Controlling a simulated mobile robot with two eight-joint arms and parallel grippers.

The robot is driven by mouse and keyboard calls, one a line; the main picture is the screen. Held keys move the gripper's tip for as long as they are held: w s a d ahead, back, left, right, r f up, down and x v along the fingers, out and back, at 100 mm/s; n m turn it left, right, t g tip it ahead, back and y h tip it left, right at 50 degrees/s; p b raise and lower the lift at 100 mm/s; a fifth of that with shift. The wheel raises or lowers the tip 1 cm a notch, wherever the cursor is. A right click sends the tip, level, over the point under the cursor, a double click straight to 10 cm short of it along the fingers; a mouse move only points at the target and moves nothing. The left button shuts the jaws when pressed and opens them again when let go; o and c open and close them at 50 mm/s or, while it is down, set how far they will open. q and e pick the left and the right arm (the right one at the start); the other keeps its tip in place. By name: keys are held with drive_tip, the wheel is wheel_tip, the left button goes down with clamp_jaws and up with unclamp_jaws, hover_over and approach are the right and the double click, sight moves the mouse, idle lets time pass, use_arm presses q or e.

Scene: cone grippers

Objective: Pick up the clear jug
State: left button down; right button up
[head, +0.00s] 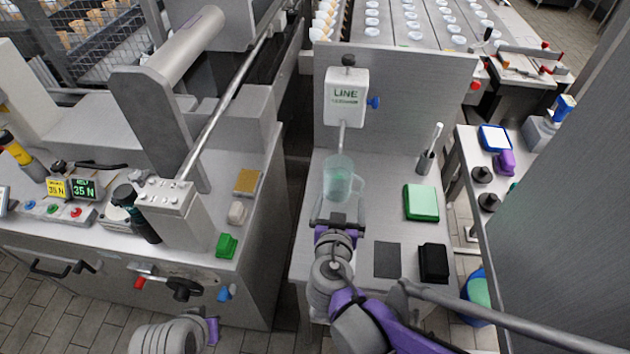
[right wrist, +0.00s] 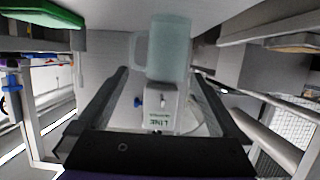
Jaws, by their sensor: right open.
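The clear jug (head: 341,180) is greenish and see-through, with a handle on its right side in the head view. It stands upright on the grey worktop under the tap of the "LINE" dispenser (head: 346,95). It also shows in the right wrist view (right wrist: 168,50), which looks upside down. My right gripper (head: 336,216) is just on the near side of the jug, low down. Its fingers (right wrist: 158,76) are spread apart and point at the jug, with nothing held between them. My left gripper is out of view; only a grey and purple part of that arm shows at the bottom.
A green block (head: 421,202), a black box (head: 433,262), a dark pad (head: 387,259) and a holder with a white-handled tool (head: 427,160) stand right of the jug. An upright steel panel (head: 410,95) closes the back. A gap separates the left machine (head: 240,270).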

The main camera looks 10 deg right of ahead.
sight(337, 186)
drive_tip(key=x, duration=0.2)
drive_tip(key=a+b+x, duration=0.1)
drive_tip(key=x, duration=0.2)
drive_tip(key=shift+w+a, duration=0.1)
drive_tip(key=shift+w, duration=0.05)
drive_tip(key=b+x, duration=0.1)
drive_tip(key=x, duration=0.5)
drive_tip(key=shift+a+f, duration=0.1)
drive_tip(key=c, duration=1.5)
drive_tip(key=shift+r+p, duration=0.6)
drive_tip(key=shift+r, duration=1.35)
drive_tip(key=s+a, duration=0.1)
drive_tip(key=s, duration=0.4)
drive_tip(key=s+a+p, duration=0.1)
drive_tip(key=s+a, duration=0.1)
drive_tip(key=s, duration=0.4)
drive_tip(key=s+a, duration=0.1)
drive_tip(key=s, duration=0.5)
drive_tip(key=shift+s+a+f, duration=0.1)
drive_tip(key=shift+a+f, duration=0.05)
drive_tip(key=shift+a, duration=0.25)
drive_tip(key=shift+s, duration=0.1)
